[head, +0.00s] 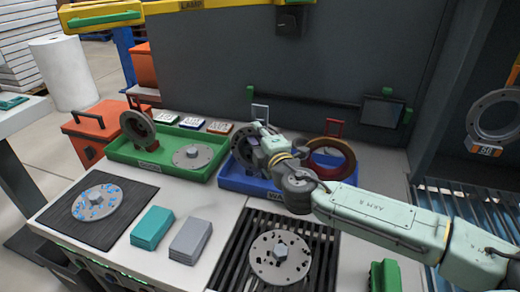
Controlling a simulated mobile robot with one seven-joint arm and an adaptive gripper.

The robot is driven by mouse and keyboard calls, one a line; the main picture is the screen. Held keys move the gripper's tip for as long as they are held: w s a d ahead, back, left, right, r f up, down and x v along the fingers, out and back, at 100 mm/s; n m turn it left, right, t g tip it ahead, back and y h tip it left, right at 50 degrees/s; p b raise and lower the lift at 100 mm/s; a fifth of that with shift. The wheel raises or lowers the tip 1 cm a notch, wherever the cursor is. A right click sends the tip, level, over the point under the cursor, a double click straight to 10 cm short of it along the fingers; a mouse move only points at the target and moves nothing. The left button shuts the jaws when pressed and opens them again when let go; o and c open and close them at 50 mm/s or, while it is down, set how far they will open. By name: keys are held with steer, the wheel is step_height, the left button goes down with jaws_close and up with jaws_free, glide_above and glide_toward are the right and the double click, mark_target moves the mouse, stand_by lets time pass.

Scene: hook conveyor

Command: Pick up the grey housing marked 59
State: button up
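My gripper (264,145) is over the left part of the blue tray (262,188), at the end of my pale green arm. My wrist hides its fingertips. A dark grey ring-shaped part (241,148) stands in that tray right beside my gripper, partly covered. I cannot tell whether they touch, and no number on it is readable. Another grey ring housing (128,123) stands upright in the green tray (150,172). A grey ring housing (484,103) hangs at the far right above an orange tag (483,151), whose number is not clearly readable; it looks like 5 and another digit.
A grey flange (193,156) lies in the green tray. A holed disc (279,259) lies on the black slatted rack. Teal (152,229) and grey (190,241) blocks sit at the front. A blue-spotted disc (97,203) is at left.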

jaws_close()
steer(key=shift+r, duration=0.1)
stand_by(0.5)
